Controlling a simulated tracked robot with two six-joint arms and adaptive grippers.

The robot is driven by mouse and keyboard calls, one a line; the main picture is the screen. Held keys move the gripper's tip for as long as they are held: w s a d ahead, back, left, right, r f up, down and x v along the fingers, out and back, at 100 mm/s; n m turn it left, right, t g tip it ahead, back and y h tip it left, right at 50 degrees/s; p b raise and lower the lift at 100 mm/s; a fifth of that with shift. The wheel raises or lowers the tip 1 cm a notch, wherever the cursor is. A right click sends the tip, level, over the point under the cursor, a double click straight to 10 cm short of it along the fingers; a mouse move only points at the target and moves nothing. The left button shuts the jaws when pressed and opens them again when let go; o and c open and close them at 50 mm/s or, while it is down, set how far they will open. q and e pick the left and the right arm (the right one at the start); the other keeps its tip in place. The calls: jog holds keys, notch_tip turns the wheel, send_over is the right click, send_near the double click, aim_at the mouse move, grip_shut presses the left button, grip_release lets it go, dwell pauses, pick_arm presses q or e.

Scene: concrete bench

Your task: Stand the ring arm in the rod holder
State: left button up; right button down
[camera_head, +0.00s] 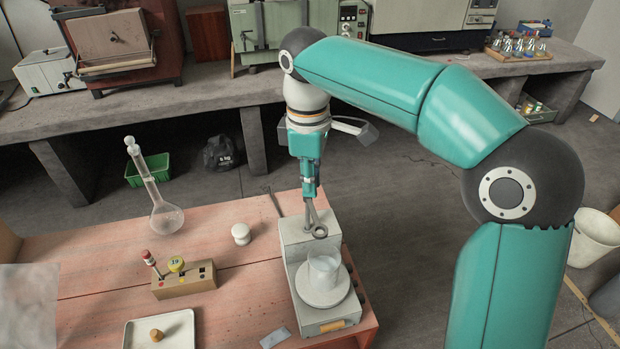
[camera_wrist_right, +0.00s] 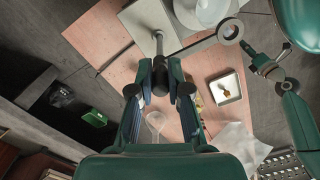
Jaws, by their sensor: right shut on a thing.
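My right gripper (camera_head: 310,190) is shut on the ring arm, a grey metal piece whose ring (camera_head: 319,231) hangs over the back of the grey instrument. In the right wrist view my right gripper (camera_wrist_right: 171,84) is at the middle and the ring (camera_wrist_right: 230,29) extends to its upper right. A wooden block (camera_head: 186,284) with several holes and coloured dots is on the bench to the left, and looks like the rod holder. It carries a red-capped piece (camera_head: 149,257) and a yellow "19" piece (camera_head: 176,264). What seems to be my left gripper (camera_wrist_right: 250,53) shows at the right; its jaws are unclear.
The grey instrument (camera_head: 293,240) bears a glass beaker (camera_head: 323,271). A flask (camera_head: 165,214), a white knob-like piece (camera_head: 241,234) and a white tray (camera_head: 182,326) with a cork-like piece (camera_head: 156,335) stand on the bench. Bare bench lies between block and instrument.

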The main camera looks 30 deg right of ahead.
jog(key=shift+f, duration=0.15)
jog(key=shift+f+b, duration=1.1)
jog(key=shift+f, duration=0.5)
jog(key=c, duration=0.6)
grip_release()
jog(key=shift+c, duration=0.2)
notch_tip(320, 180, up, 5)
jog(key=p, duration=0.5)
jog(key=shift+r, duration=1)
